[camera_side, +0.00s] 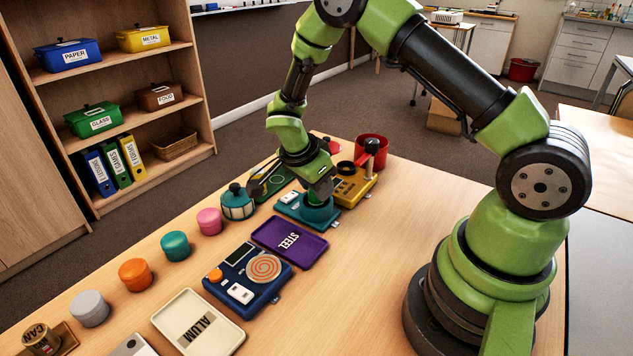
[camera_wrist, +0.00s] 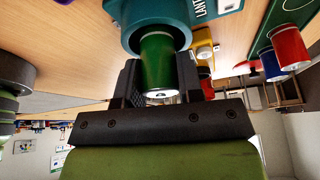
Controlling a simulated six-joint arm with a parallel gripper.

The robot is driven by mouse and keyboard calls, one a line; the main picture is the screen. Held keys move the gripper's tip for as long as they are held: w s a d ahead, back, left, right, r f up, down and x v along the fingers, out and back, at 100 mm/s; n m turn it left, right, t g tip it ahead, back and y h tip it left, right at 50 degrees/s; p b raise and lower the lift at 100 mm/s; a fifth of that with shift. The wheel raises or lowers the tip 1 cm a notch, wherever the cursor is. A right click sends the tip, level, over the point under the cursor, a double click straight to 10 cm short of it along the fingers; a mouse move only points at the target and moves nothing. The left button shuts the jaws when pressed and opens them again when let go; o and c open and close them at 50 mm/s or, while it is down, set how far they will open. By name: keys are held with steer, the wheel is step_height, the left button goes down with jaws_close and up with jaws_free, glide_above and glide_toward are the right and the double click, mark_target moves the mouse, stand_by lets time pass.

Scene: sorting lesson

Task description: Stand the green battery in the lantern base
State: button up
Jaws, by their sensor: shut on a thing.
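The green battery (camera_wrist: 157,62) is between the fingers of my gripper (camera_wrist: 158,85) in the wrist view, its silver end cap facing the camera. My gripper is shut on it. The battery's other end meets the round teal socket of the lantern base (camera_wrist: 200,12), and its lower part is hidden there; I cannot tell how deep it sits. In the side view the teal lantern base (camera_side: 290,208) lies on the table directly under my gripper (camera_side: 322,192). The battery cannot be made out there.
A purple STEEL tray (camera_side: 315,246) and a blue unit (camera_side: 240,262) lie in front of the base. A yellow unit (camera_side: 357,190) and a red cup (camera_side: 372,143) stand behind it. A teal lantern-like thing (camera_side: 237,206) and several coloured jars line the left edge.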

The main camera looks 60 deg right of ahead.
steer(key=shift+f, duration=0.55)
steer(key=o, duration=0.7)
steer(key=v, duration=1.1)
steer(key=shift+r, duration=0.1)
step_height(320, 180, up, 6)
steer(key=shift+f, duration=0.1)
stand_by(0.7)
